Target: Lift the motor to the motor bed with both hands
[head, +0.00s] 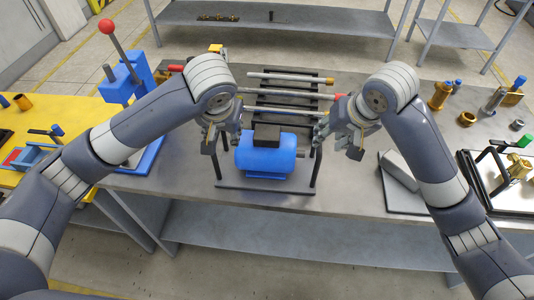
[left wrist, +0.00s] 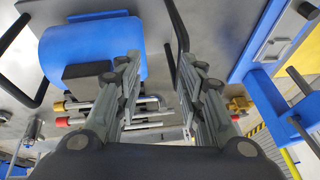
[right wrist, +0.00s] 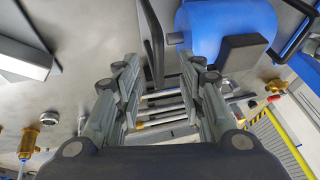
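The blue motor (head: 266,160), with a black box on top, lies on the grey table between two dark upright handles. It also shows in the left wrist view (left wrist: 110,40) and the right wrist view (right wrist: 225,18). My left gripper (head: 215,143) is open at the left handle (head: 217,165); that handle (left wrist: 181,28) runs between the fingers in the left wrist view. My right gripper (head: 335,140) is open near the right handle (head: 314,168); that handle (right wrist: 151,35) shows between the fingers. Neither gripper visibly closes on anything. I cannot tell which fixture is the motor bed.
Behind the motor is a dark rack with metal rods (head: 290,93). A blue press with a red-knobbed lever (head: 122,80) stands left. A grey block (head: 399,171) on a plate and brass parts (head: 440,96) lie right. The table's front edge is close to the motor.

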